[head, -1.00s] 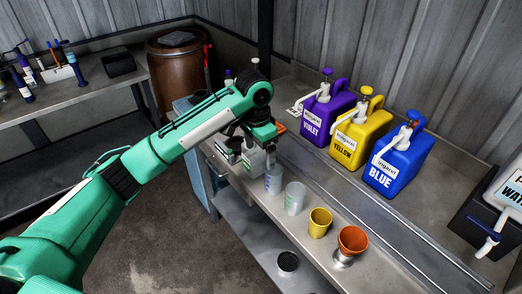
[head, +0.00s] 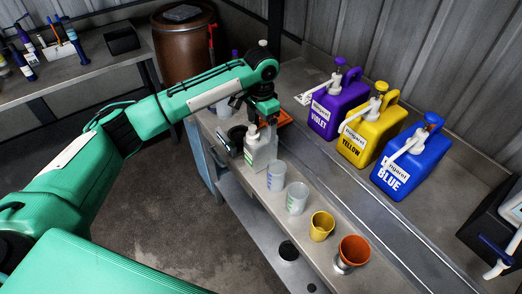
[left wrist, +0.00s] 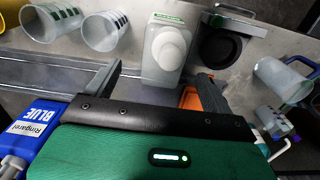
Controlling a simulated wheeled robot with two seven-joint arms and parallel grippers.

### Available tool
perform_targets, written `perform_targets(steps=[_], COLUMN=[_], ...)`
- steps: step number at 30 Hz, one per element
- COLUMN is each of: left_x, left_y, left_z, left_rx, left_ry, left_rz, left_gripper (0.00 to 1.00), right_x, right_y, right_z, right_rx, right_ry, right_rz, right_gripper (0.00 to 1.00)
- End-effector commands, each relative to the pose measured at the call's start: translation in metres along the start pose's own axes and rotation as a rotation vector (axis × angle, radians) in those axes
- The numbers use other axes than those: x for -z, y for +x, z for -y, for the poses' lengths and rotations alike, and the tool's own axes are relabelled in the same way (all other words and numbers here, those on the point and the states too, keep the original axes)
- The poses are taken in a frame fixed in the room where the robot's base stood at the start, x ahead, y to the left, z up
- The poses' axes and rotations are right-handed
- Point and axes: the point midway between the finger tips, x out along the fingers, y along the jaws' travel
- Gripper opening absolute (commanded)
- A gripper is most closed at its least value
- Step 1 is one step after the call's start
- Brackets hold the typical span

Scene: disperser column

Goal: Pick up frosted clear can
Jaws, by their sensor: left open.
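Two frosted, see-through cups stand in a row on the metal bench. One (head: 275,177) has blue marks and stands beside the white pump bottle; the other (head: 297,199) is nearer the yellow cup. Both show in the left wrist view, the marked one (left wrist: 104,31) and the other (left wrist: 50,22). A third clear vessel (left wrist: 280,80) lies to the right there. I cannot tell which is the frosted clear can. My left gripper (head: 266,122) is open and empty, above and behind the white bottle; its fingers (left wrist: 155,92) are spread apart in the left wrist view. My right gripper is not seen.
The white pump bottle (head: 257,152) stands close to my left gripper. A yellow cup (head: 321,227) and an orange cup (head: 354,249) continue the row. Violet (head: 338,108), yellow (head: 362,138) and blue (head: 404,166) dispensers stand behind a metal rail.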

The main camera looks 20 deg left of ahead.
Motion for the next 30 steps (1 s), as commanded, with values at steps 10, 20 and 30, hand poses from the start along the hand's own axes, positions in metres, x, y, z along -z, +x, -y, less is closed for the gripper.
perform_targets(steps=[10, 20, 30], left_x=[0.003, 0.003, 0.003], left_y=[0.040, 0.052, 0.052], left_z=[0.007, 0.007, 0.007], left_rx=[-0.001, 0.001, 0.001], left_ry=[0.000, 0.002, 0.001], left_rz=[0.004, 0.000, 0.000], left_gripper=[0.85, 0.85, 0.25], right_x=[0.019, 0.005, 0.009], right_y=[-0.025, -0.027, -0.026], right_z=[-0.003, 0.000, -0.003], right_rx=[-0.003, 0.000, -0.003], right_ry=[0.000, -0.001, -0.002], right_rz=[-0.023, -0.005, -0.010], right_gripper=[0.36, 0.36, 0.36])
